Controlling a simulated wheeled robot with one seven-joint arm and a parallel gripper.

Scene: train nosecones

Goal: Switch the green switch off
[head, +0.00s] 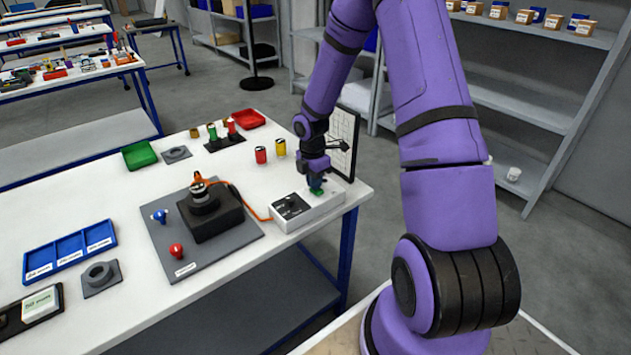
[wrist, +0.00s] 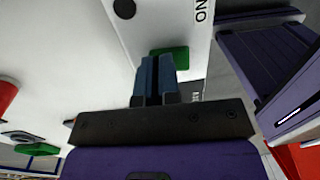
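The green switch (head: 317,191) is on top of a white switch box (head: 322,206) at the table's right end. In the wrist view, the green switch (wrist: 181,56) shows just beyond my fingertips, partly hidden by them. My gripper (head: 316,181) points down right over the switch. In the wrist view, the blue fingers of my gripper (wrist: 158,62) are close together with nothing visible held between them. I cannot tell whether the tips touch the switch. Part of an "ON" label shows on the box in the wrist view.
A black panel (head: 291,206) is on the left part of the box, with an orange cable (head: 252,210) running to a black device (head: 210,215) on a grey board. A framed panel (head: 344,140) stands behind my gripper.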

